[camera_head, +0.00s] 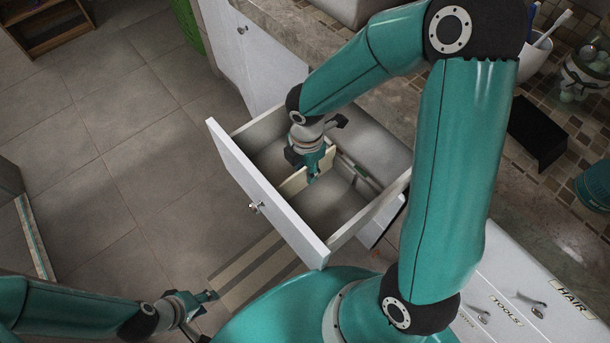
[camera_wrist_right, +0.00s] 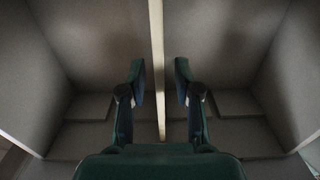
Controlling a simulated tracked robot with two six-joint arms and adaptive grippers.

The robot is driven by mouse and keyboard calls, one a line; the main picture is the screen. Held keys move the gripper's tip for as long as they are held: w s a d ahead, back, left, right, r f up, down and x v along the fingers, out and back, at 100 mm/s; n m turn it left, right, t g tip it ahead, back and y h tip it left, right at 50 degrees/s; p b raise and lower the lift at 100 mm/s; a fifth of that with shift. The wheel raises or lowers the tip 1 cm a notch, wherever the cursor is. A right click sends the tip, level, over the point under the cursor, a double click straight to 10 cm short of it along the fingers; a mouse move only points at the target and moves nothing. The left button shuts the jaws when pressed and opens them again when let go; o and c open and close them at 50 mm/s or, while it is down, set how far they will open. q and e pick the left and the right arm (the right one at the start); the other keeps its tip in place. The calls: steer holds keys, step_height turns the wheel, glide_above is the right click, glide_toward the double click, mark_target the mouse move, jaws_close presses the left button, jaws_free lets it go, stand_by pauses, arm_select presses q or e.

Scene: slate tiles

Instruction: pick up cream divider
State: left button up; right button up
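The cream divider (camera_head: 293,183) stands upright across the inside of the open white drawer (camera_head: 262,199). In the right wrist view the divider (camera_wrist_right: 157,50) shows as a thin pale edge running down the middle. My right gripper (camera_head: 316,172) is down at the drawer over the divider. In its wrist view the right gripper (camera_wrist_right: 160,82) is open, with one finger on each side of the divider and a gap on both sides. The lower part of the divider is hidden behind the gripper. My left gripper (camera_head: 206,314) is low at the left, open and empty, away from the drawer.
The drawer walls stand close around my right gripper. A stone counter (camera_head: 500,207) at right holds a black box (camera_head: 537,132) and a cup with brushes (camera_head: 535,55). Labelled drawers (camera_head: 530,290) are at lower right. The tiled floor (camera_head: 130,160) at left is clear.

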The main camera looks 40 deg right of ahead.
jaws_close()
steer(key=shift+r, duration=0.15)
